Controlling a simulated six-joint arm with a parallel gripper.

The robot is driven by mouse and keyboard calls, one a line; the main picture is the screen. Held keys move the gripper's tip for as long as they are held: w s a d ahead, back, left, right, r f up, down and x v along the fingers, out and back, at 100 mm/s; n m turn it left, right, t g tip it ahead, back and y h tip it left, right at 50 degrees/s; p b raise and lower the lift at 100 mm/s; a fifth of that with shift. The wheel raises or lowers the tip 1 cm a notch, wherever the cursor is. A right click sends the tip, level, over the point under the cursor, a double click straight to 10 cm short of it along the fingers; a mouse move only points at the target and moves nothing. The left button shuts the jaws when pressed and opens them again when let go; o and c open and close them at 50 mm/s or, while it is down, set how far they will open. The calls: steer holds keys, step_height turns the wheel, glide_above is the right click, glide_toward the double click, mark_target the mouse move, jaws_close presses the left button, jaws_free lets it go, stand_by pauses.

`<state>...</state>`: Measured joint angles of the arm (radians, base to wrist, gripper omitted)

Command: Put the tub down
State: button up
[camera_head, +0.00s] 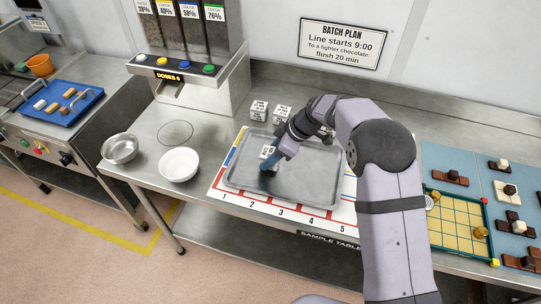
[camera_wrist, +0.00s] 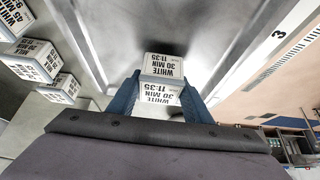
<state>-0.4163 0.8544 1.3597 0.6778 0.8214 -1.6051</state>
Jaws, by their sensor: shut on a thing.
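A small white tub (camera_head: 267,152) with black print is at my gripper (camera_head: 271,163), within the left part of the grey metal tray (camera_head: 315,192) as seen in the head view. In the wrist view the tub (camera_wrist: 161,66) reads "WHITE 30 MIN 11:35" on two faces. The blue fingers of my gripper (camera_wrist: 160,104) are on either side of it and shut on it. I cannot tell whether its base touches the tray floor. My gripper hides part of the tub.
A numbered mat (camera_head: 225,196) lies under the tray. A white bowl (camera_head: 179,165) and a metal bowl (camera_head: 120,148) are to the left. The tray's middle and right look empty.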

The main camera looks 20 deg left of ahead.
steer(key=shift+f, duration=0.55)
steer(key=shift+f, duration=0.15)
steer(key=o, duration=1.1)
steer(key=shift+r, duration=0.2)
steer(key=shift+d+r, duration=0.15)
steer(key=shift+r, duration=0.05)
steer(key=b+v, duration=0.3)
steer(key=v, duration=0.8)
steer(key=shift+d+r+b, duration=0.1)
steer(key=shift+r+b, duration=0.1)
steer(key=shift+b, duration=0.1)
